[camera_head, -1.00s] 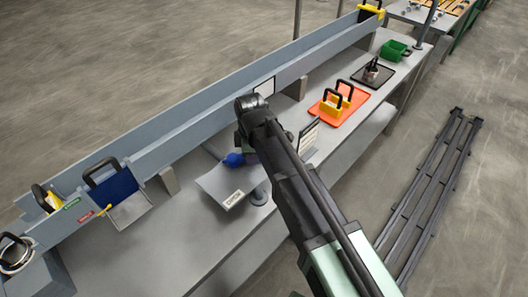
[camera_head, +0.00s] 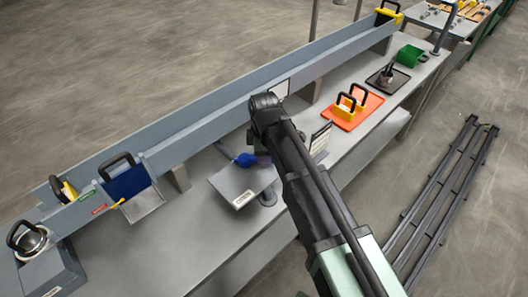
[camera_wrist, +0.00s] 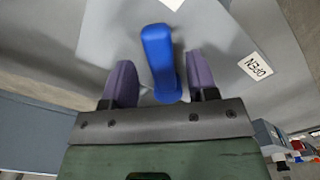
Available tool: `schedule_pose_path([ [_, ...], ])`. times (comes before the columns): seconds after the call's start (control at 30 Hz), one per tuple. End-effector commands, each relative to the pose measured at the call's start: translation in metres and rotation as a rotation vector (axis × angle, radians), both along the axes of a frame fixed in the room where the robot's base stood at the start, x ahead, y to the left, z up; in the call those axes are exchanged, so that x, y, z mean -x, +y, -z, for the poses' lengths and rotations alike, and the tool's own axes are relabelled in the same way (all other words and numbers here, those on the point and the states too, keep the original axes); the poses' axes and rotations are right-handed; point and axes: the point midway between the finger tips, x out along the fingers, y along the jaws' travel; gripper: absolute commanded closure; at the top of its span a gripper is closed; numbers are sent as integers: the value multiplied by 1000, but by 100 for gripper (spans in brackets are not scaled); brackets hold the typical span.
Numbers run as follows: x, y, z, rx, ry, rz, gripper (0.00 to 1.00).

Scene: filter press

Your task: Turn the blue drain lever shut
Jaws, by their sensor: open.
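The blue drain lever (camera_head: 246,159) shows in the head view beside a tilted grey plate, just left of my arm's end. In the wrist view the lever (camera_wrist: 158,50) runs upward in the picture from between my fingers. My gripper (camera_wrist: 161,80) is open, with one purple finger on each side of the lever. A gap shows on both sides, so neither finger visibly touches it. In the head view my arm hides most of the gripper. A grey plate (camera_head: 228,183) carries a small white label; in the wrist view a label (camera_wrist: 257,66) reads OPEN.
A long grey trough (camera_head: 205,118) runs behind the lever. A blue plate with a black handle (camera_head: 125,181) sits at its left. An orange tray (camera_head: 343,121) with yellow items and a green bin (camera_head: 411,55) lie further right.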

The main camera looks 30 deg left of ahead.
Motion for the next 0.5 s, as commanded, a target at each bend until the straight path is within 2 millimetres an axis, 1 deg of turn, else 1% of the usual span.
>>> schedule_pose_path([
  [0.03, 0, 0, -17, 0, 0, 0, 47],
  [0.3, 0, 0, -84, 0, 0, -1, 47],
  [0.4, 0, 0, -99, 0, 0, -1, 47],
  [0.5, 0, 0, -102, 0, 0, -1, 47],
])
